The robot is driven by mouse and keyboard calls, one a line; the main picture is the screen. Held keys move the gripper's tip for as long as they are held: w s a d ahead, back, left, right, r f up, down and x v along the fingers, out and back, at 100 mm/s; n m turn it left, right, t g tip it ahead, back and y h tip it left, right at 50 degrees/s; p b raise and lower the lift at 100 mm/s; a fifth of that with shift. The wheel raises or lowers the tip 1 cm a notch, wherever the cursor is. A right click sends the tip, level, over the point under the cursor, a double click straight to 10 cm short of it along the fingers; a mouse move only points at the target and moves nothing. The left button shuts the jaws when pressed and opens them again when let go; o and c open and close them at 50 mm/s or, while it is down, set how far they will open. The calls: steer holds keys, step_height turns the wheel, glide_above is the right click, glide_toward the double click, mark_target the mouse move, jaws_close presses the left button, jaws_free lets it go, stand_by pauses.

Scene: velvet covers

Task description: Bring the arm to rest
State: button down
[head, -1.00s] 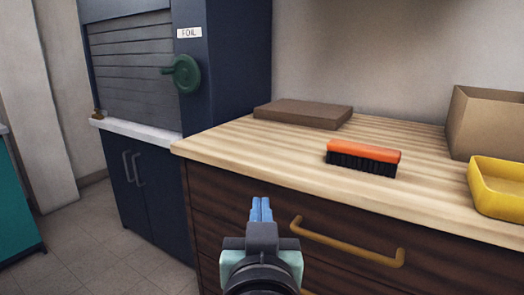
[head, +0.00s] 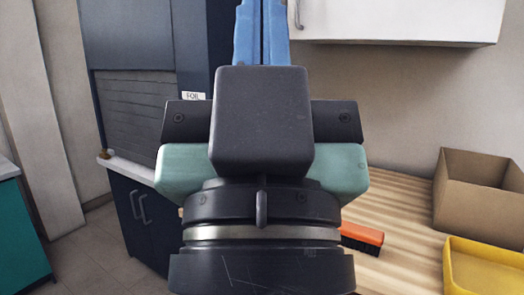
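My gripper (head: 262,30) is raised high in the head view, close to the camera, with its blue fingers pointing up and running out of the top edge. The fingers lie side by side with only a thin dark line between them. Their tips are cut off by the frame. Nothing shows held between the visible parts of the fingers. The gripper's dark body hides the middle of the scene, including much of the wooden counter (head: 393,196).
An orange brush (head: 362,235) lies on the counter, partly hidden by my arm. A cardboard box (head: 480,200) and a yellow tray (head: 485,270) stand at the right. A white wall cabinet (head: 400,20) hangs above. A dark blue shuttered cabinet (head: 135,35) labelled FOIL stands at the left.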

step_height(320, 180, up, 19)
steer(key=p, duration=1.6)
steer(key=shift+a+f, duration=0.1)
